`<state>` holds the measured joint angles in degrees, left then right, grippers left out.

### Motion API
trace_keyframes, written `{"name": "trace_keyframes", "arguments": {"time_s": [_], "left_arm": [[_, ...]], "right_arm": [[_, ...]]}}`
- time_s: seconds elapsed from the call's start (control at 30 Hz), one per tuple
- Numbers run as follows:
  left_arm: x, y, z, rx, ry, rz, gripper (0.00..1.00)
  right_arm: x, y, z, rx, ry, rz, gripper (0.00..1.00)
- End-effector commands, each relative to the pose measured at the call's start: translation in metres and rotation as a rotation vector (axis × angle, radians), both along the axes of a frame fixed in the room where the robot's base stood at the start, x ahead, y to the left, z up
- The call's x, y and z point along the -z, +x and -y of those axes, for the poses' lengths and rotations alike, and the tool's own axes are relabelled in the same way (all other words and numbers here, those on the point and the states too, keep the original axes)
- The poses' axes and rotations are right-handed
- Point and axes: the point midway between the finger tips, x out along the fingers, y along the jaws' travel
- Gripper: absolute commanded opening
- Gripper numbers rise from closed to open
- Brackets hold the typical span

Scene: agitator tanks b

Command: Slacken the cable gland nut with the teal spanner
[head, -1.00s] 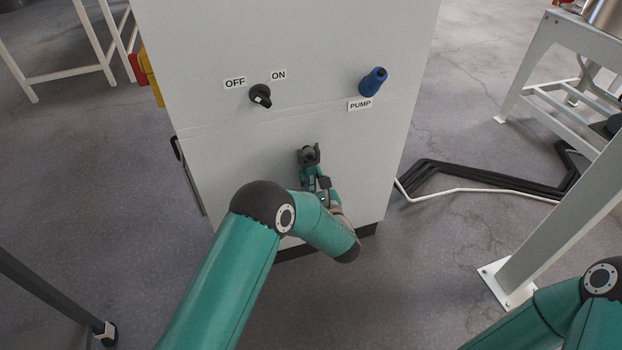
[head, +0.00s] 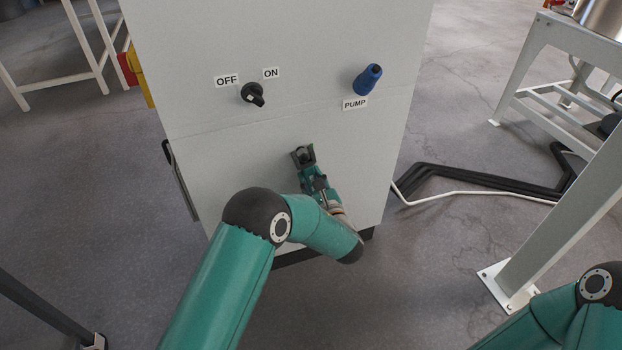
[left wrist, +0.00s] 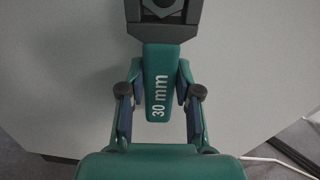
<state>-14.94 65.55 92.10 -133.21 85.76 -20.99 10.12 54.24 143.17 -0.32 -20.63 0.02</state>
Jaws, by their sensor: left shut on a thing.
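The teal spanner (left wrist: 158,85), marked "30 mm", is gripped by its handle between the fingers of my left gripper (left wrist: 160,95). In the head view my left gripper (head: 317,185) is low in front of the cabinet, with the spanner's dark head above it, close to the panel. In the left wrist view the spanner's dark jaws are cut off by the top edge, and the hexagonal gland nut (left wrist: 162,4) shows between them. I cannot tell how deep the nut sits in the jaws. My right gripper is out of view.
The light grey cabinet (head: 220,165) carries a black OFF/ON selector (head: 253,95) and a blue PUMP connector (head: 367,79) above the spanner. A white cable (head: 450,195) and black ducts run along the floor at right. A metal frame (head: 560,200) stands at right.

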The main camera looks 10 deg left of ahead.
Motion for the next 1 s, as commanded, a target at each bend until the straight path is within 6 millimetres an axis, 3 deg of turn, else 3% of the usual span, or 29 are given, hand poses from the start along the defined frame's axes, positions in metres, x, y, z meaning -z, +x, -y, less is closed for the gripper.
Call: {"name": "trace_keyframes", "arguments": {"time_s": [0.63, 1.0], "left_arm": [[-0.005, 0.008, 0.012, 0.003, -0.149, 0.108, 0.00], [-0.007, 0.009, 0.013, 0.003, -0.171, 0.122, 0.00]], "right_arm": [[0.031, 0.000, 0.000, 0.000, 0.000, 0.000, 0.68], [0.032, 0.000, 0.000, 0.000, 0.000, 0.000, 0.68]]}}
